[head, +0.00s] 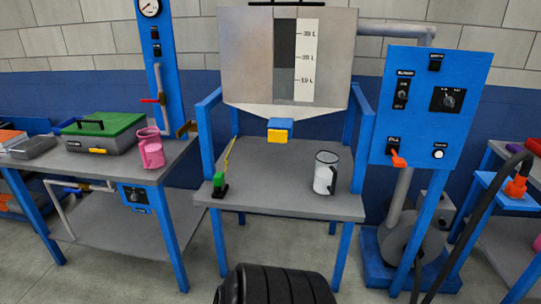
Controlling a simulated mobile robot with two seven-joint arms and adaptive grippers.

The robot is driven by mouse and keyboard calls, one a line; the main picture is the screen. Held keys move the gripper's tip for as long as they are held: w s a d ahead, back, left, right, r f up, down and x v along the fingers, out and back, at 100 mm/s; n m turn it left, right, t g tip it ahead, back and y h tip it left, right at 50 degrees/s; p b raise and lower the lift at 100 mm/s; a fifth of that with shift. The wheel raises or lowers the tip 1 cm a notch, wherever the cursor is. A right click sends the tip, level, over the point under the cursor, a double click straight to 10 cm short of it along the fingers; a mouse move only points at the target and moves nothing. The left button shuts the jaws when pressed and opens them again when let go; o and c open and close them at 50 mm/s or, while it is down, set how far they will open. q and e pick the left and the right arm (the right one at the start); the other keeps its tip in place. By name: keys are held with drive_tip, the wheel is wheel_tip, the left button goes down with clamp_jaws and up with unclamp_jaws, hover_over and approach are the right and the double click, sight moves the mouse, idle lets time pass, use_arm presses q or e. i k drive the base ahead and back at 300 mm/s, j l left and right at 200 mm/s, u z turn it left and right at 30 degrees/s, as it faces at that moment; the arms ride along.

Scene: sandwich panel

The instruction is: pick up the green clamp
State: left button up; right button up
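The green clamp (219,184) is at the front left corner of the grey table (290,200) under the hopper. It looks small, with a green upper part and a black lower part. A thin yellow strip (230,153) rises behind it near the left table leg; I cannot tell whether it touches the clamp. Neither my left nor my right gripper is in view.
A white jug (322,178) with a dark handle stands on the table's right. The hopper's blue and yellow outlet (279,131) hangs above its middle. A pink jug (151,149) and green-lidded case (103,131) are on the left bench. A blue control panel (433,105) stands right.

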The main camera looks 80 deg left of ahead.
sight(219, 179)
drive_tip(key=u, duration=3)
